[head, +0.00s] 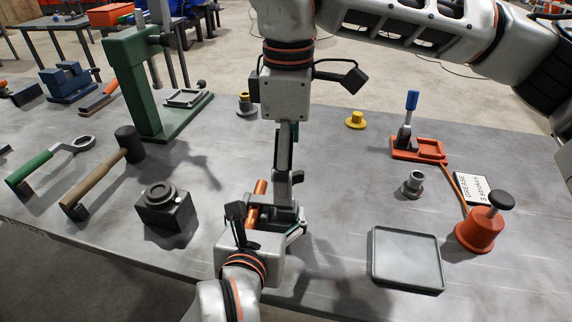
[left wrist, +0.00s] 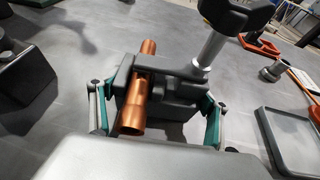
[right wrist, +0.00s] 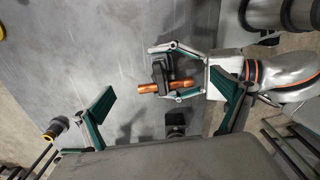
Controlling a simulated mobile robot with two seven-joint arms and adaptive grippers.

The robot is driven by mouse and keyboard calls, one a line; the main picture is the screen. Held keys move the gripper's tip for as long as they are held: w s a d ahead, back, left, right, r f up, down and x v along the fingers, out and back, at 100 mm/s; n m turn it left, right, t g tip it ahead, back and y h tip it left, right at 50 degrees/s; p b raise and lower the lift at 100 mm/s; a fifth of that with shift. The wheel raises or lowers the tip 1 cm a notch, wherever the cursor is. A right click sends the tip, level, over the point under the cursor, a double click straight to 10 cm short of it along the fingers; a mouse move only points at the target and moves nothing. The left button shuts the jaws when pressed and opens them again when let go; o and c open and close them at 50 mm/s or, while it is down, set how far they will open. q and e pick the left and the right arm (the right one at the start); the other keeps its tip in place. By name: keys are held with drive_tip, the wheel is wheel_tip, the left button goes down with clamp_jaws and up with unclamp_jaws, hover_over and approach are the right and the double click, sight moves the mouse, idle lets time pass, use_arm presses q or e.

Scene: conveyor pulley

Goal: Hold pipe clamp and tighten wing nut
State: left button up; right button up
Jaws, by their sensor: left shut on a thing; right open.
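A dark grey pipe clamp (left wrist: 178,88) holds a copper pipe (left wrist: 138,100) along its left side in the left wrist view. A silver post (left wrist: 211,48) with a dark winged top (left wrist: 238,12), which looks like the wing nut, rises from the clamp. My left gripper (left wrist: 160,100) is shut on the clamp, a finger on either side.
A grey tray (head: 405,261) and a red grease pot (head: 476,235) stand at right. A dark block (head: 166,212), a mallet (head: 105,172) and a green press (head: 135,85) stand at left. The table between the dark block and my left gripper is clear.

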drive_tip(key=shift+r, duration=3.15)
use_arm(q)
drive_tip(key=o, duration=1.7)
drive_tip(key=shift+o, duration=0.6)
